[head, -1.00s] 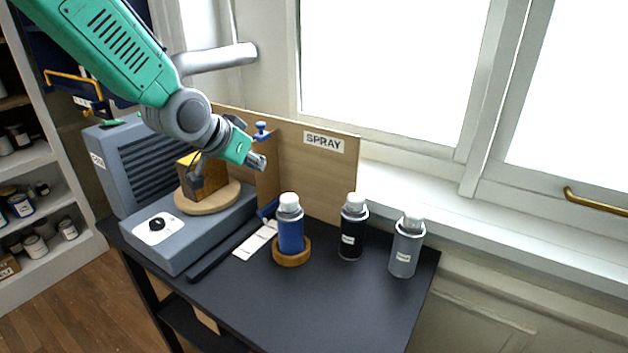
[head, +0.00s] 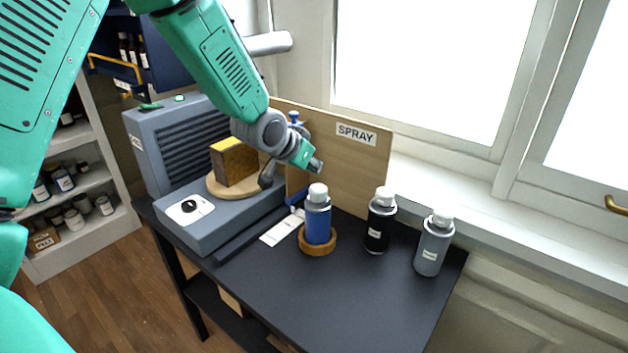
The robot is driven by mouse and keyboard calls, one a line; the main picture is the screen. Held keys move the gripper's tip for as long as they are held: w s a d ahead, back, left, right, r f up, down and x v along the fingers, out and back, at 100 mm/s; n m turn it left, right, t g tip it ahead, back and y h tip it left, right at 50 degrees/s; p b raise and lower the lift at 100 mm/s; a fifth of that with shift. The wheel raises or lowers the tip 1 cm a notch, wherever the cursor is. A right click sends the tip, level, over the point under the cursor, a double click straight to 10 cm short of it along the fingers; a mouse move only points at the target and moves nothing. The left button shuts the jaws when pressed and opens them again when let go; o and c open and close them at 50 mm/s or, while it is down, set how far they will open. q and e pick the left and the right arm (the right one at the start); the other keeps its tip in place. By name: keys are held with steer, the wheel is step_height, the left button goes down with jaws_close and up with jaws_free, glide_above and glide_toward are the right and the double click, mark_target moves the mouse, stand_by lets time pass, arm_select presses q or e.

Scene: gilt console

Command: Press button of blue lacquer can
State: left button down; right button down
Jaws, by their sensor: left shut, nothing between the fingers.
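The blue lacquer can (head: 317,224) stands upright in a round wooden ring (head: 317,247) on the dark table (head: 330,300). Its white cap (head: 318,192) faces up. My left gripper (head: 316,167) is shut and empty. In the picture it sits just above the white cap, with a small gap between them; how far apart they are in depth is hard to tell. My right gripper is not in view.
A black can (head: 380,222) and a grey can (head: 432,248) stand to the right of the blue one. A wooden SPRAY board (head: 352,165) rises behind. A grey turntable unit (head: 215,232) carrying a brown-yellow block (head: 235,161) is at left. The table front is clear.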

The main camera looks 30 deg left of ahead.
mark_target(322, 185)
arm_select(q)
steer(key=shift+d+f, duration=0.15)
steer(key=shift+f, duration=0.5)
steer(key=shift+d+f, duration=0.15)
steer(key=shift+f, duration=0.45)
steer(key=shift+d+f, duration=0.2)
steer(key=shift+f, duration=0.4)
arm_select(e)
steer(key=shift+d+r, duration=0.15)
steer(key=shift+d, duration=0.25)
